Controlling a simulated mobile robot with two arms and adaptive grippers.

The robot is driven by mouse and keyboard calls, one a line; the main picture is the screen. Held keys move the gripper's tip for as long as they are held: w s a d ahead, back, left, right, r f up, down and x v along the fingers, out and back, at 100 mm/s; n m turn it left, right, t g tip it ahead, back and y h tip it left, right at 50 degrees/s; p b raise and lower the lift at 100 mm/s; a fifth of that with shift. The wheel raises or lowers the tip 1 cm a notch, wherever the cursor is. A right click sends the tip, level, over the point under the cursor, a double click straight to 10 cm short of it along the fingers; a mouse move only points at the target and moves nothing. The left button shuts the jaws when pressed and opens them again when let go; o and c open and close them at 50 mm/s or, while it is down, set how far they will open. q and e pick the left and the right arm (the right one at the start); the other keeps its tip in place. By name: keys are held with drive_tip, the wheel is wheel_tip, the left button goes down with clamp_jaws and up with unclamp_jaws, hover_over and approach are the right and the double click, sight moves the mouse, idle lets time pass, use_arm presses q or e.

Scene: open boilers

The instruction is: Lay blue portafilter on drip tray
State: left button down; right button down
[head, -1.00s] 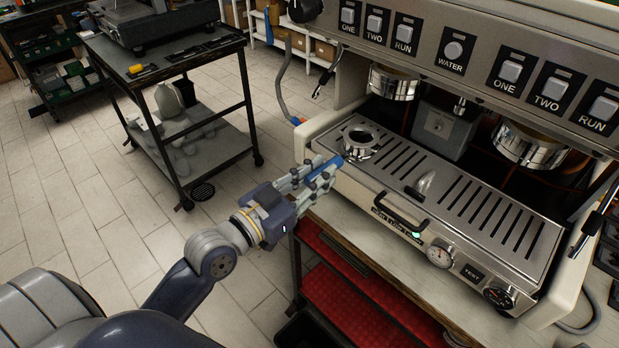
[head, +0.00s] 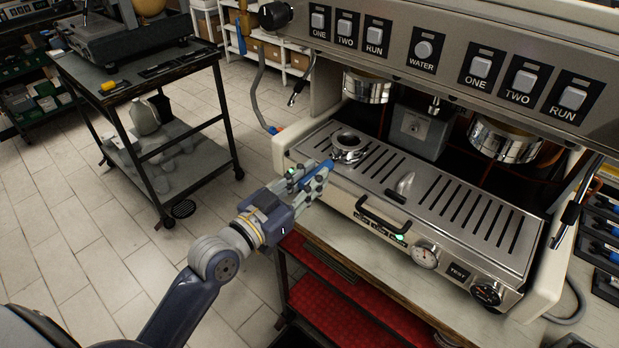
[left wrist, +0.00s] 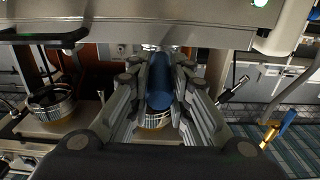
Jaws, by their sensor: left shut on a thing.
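The blue portafilter has a round metal basket (head: 349,146) over the left end of the slotted drip tray (head: 462,205). Its blue handle (head: 322,173) points toward the front left, past the tray's edge. My left gripper (head: 316,178) is shut on this handle. The left wrist view shows the blue handle (left wrist: 159,82) between the fingers, with the basket mostly hidden beyond it. The basket is at or just above the tray surface; I cannot tell whether it touches. My right gripper is not in view.
The espresso machine's group heads (head: 367,87) and (head: 503,140) hang above the tray. A small metal tamper-like piece (head: 405,184) and a black handle (head: 381,214) are at the tray's front. A black cart (head: 140,75) stands at the left. More handles lie at the right (head: 606,226).

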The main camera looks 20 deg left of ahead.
use_arm(q)
drive_tip(key=shift+r, duration=0.1)
drive_tip(key=c, duration=1.4)
unclamp_jaws()
drive_tip(key=shift+s+f, duration=0.1)
drive_tip(key=shift+f, duration=0.1)
drive_tip(key=v, duration=1.2)
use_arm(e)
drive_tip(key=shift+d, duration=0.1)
